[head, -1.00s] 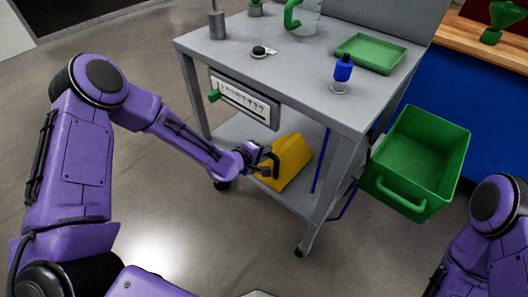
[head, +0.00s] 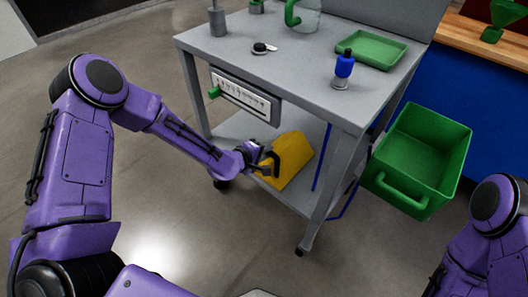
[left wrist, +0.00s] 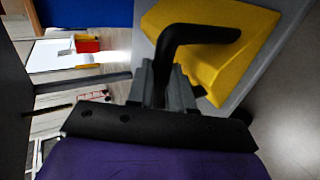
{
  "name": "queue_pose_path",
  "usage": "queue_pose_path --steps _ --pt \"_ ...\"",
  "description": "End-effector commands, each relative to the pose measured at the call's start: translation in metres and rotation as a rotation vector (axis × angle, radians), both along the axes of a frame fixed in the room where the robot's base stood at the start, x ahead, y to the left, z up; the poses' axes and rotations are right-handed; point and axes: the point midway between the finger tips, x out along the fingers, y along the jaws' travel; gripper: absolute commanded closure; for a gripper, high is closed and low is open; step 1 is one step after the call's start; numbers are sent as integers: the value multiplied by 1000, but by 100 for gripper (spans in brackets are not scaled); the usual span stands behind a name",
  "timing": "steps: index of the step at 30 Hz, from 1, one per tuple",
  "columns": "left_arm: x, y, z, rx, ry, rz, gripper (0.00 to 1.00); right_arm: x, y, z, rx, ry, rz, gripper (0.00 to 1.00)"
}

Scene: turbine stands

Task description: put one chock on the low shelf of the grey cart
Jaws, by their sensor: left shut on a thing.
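A yellow wedge-shaped chock (head: 290,160) with a black bent handle is at the low shelf (head: 232,128) of the grey cart (head: 300,88), near its front edge. I cannot tell whether its underside rests on the shelf. My left gripper (head: 268,166) reaches in from the left and is shut on the chock's black handle. In the left wrist view, the grey fingers (left wrist: 162,88) meet the black handle (left wrist: 200,34), with the yellow chock (left wrist: 215,50) beyond. My right arm shows at the right edge, but its gripper is out of view.
The cart's top holds a blue bottle (head: 344,66), a green tray (head: 372,50) and a small black knob-like part (head: 260,47). A drawer panel (head: 242,98) with a green handle hangs above the shelf. A green bin (head: 420,160) is at the cart's right. Floor in front is clear.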

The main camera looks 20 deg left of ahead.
Motion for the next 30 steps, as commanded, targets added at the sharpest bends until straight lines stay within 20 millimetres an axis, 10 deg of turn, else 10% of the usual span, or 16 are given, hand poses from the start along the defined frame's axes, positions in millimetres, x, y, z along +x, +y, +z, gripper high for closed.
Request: queue_pose_path --steps 6,7,9,30 --pt "-5 1 -9 6 18 -3 100 0 0 -1 0 0 0 27" --pt "-5 1 -9 6 18 -3 70 0 0 -1 0 0 0 27" --pt "-5 1 -8 5 17 -4 50 0 0 -2 0 0 0 27" --pt "-15 5 6 2 12 -1 41 0 0 13 0 0 0 27"
